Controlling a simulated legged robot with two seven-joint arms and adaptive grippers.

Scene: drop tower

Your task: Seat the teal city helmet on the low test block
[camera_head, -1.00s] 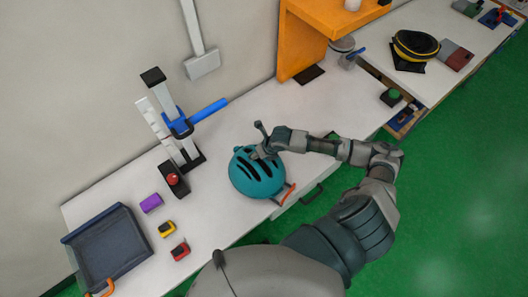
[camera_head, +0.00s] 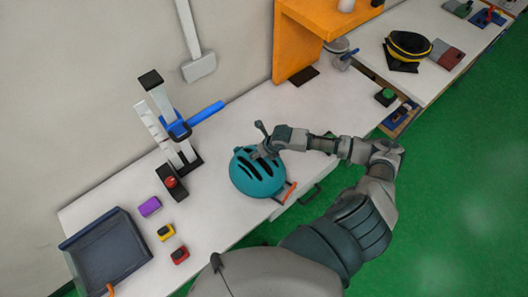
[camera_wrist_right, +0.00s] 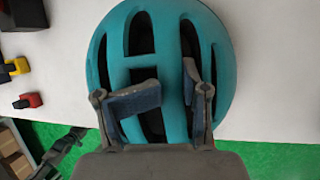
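The teal helmet (camera_head: 246,182) is dome up over the white bench, right of the drop tower (camera_head: 175,130). It fills much of the right wrist view (camera_wrist_right: 222,60). My right gripper (camera_head: 262,152) reaches it from the right. In the right wrist view its two fingers (camera_wrist_right: 172,100) sit at the vents, around a teal rib, and look closed on it. I cannot tell whether the helmet's underside touches the bench. No low test block can be made out for certain. A dark jointed part, probably my left gripper (camera_wrist_right: 62,150), shows small at the lower left of the wrist view.
A dark tray (camera_head: 122,258) is at the far left. An orange stand (camera_head: 290,50) rises behind. Bare bench lies between tower and helmet.

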